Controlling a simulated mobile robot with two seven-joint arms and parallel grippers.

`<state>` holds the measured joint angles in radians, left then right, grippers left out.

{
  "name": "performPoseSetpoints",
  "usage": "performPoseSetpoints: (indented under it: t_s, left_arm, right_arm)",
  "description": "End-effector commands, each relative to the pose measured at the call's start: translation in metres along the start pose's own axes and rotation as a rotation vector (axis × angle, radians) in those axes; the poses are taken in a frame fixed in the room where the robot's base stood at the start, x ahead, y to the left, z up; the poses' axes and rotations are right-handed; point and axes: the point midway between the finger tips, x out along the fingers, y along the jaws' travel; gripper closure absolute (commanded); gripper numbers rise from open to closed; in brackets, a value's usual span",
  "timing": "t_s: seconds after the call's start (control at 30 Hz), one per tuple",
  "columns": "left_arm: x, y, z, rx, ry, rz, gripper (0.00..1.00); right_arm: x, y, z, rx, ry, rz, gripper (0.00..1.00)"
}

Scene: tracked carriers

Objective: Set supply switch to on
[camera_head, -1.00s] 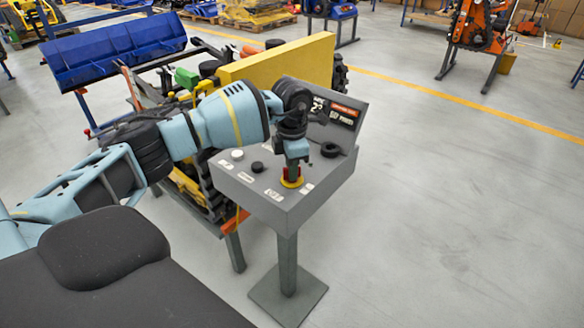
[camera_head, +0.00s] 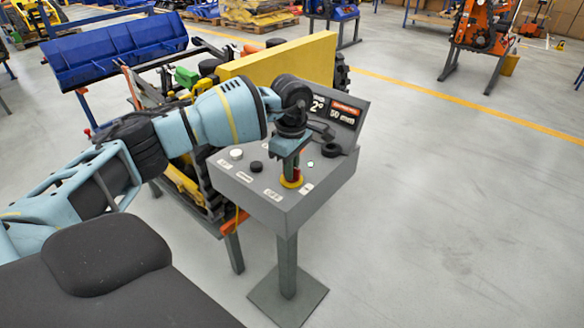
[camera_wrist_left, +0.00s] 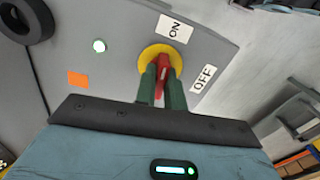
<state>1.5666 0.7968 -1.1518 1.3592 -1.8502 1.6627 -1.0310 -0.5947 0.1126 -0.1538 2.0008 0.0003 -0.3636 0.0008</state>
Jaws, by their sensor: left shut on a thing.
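The supply switch is a red handle on a round yellow plate, seen in the head view (camera_head: 292,182) and in the left wrist view (camera_wrist_left: 163,70). It sits on the sloped top of a grey control console (camera_head: 310,200). My left gripper (camera_head: 291,168) is shut on the red handle, with a green finger on each side in the wrist view (camera_wrist_left: 161,88). The handle's far end points roughly toward the ON label (camera_wrist_left: 174,28); the OFF label (camera_wrist_left: 203,79) is to the right. A small lamp (camera_wrist_left: 99,45) glows whitish green. My right gripper is not in view.
A black ring-shaped part (camera_head: 331,150) and black and white knobs (camera_head: 256,166) share the console top. An upright display panel (camera_head: 335,110) stands at its back. A tracked carrier with a yellow panel (camera_head: 275,65) is close behind. Open floor lies to the right.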

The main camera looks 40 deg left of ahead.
Motion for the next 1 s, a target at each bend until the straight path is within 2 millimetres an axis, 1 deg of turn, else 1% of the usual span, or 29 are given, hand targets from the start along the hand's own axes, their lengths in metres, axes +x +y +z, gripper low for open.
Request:
performPoseSetpoints:
  t_s: [0.1,0.3,0.8,0.83,0.97,1.0]
  left_arm:
    - [-0.0002,0.0003,0.0001,0.054,0.000,0.001,1.00]
    - [-0.0007,0.0003,0.0003,0.107,0.000,0.002,1.00]
    - [-0.0010,0.0003,0.0003,0.123,-0.001,0.002,1.00]
    - [-0.0010,0.0003,0.0003,0.123,-0.001,0.002,0.86]
    - [-0.0008,0.0002,0.0003,0.123,-0.001,0.001,0.70]
    - [-0.0007,0.0002,0.0003,0.123,-0.001,0.001,0.67]
  right_arm:
    - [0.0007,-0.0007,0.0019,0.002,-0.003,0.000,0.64]
    - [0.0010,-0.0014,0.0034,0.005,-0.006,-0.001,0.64]
    - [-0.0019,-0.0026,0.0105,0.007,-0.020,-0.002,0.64]
    - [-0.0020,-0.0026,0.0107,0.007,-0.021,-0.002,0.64]
    - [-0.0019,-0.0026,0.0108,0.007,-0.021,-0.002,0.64]
    - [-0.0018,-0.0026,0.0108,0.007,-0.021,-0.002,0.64]
